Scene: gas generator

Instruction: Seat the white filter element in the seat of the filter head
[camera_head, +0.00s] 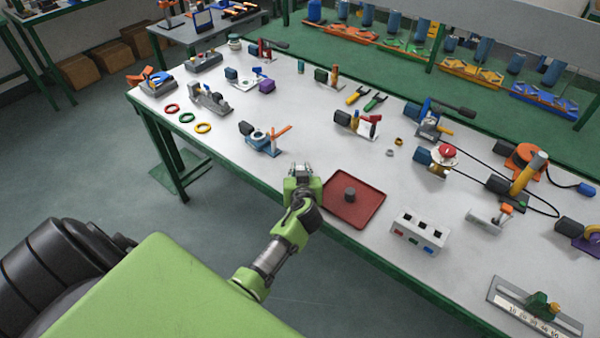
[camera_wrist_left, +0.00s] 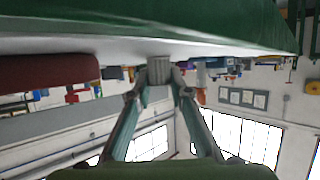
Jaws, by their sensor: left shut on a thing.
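My left gripper (camera_head: 300,169) is at the table's front edge, just left of the red tray. In the left wrist view, its fingertips (camera_wrist_left: 159,88) are shut on a short pale grey-white cylinder, the white filter element (camera_wrist_left: 159,69). The element is mostly hidden in the head view. A blue fixture with a pale ring-shaped top (camera_head: 259,138) stands on the table beyond and left of the gripper. I cannot tell for sure which fixture is the filter head, or see its seat. My right gripper is not in view.
Coloured rings (camera_head: 187,118) lie at the left; several fixtures and cables fill the back and right. The tabletop beyond the gripper is fairly clear.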

